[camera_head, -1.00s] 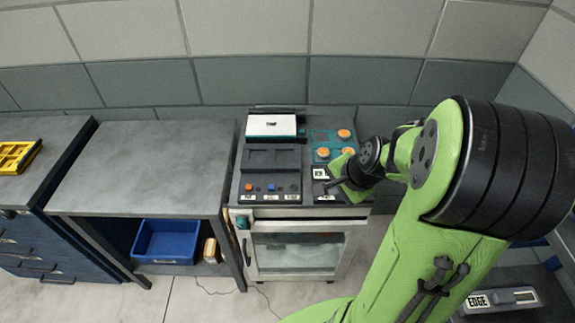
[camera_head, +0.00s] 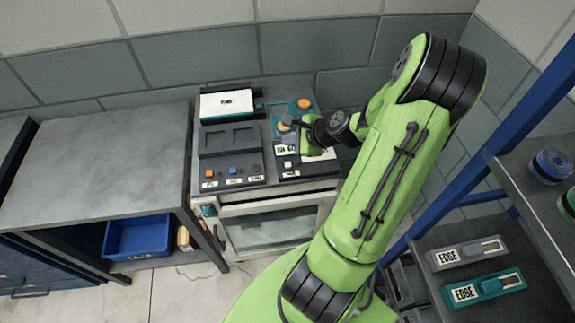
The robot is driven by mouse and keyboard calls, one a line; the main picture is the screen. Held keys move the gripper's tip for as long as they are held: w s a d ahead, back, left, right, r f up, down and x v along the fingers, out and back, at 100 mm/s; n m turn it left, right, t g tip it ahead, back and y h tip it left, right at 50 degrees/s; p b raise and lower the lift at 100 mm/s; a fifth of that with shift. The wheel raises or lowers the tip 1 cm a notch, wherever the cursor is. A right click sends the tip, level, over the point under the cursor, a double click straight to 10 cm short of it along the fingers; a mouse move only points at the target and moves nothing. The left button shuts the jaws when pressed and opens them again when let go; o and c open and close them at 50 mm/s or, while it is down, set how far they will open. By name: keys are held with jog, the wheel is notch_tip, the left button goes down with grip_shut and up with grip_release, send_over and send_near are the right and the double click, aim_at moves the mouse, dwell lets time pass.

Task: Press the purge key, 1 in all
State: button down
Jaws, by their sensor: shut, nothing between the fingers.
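The appliance (camera_head: 270,228) carries a dark control panel (camera_head: 230,140) on its top left, with an orange key (camera_head: 208,174), a blue key (camera_head: 233,171) and a dark key (camera_head: 257,169) in a row. A white key (camera_head: 288,164) sits apart on the panel to their right. Small labels lie below the keys, too blurred to read, so I cannot tell which is the purge key. My gripper (camera_head: 287,122) is shut and empty. It shows behind the white key in the picture, over the teal plate (camera_head: 276,112); its height is unclear.
Orange knobs (camera_head: 304,103) stand on the teal plate. A white-topped unit (camera_head: 226,103) sits at the back left. A bare worktop (camera_head: 100,165) is at the left, with a blue bin (camera_head: 137,238) beneath. A blue-framed shelf (camera_head: 500,140) stands at the right, near my arm.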

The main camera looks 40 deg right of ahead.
aim_at(291, 166)
notch_tip(291, 166, down, 8)
jog(key=b, duration=0.5)
jog(key=shift+r+b, duration=0.25)
jog(key=shift+b, duration=0.15)
dwell(1.2)
jog(key=shift+f, duration=0.4)
jog(key=shift+f+b, duration=0.45)
jog(key=shift+b, duration=0.05)
dwell(0.5)
jog(key=shift+r+p, duration=0.9)
jog(key=shift+r, duration=0.1)
notch_tip(291, 166, up, 5)
jog(key=p, duration=0.5)
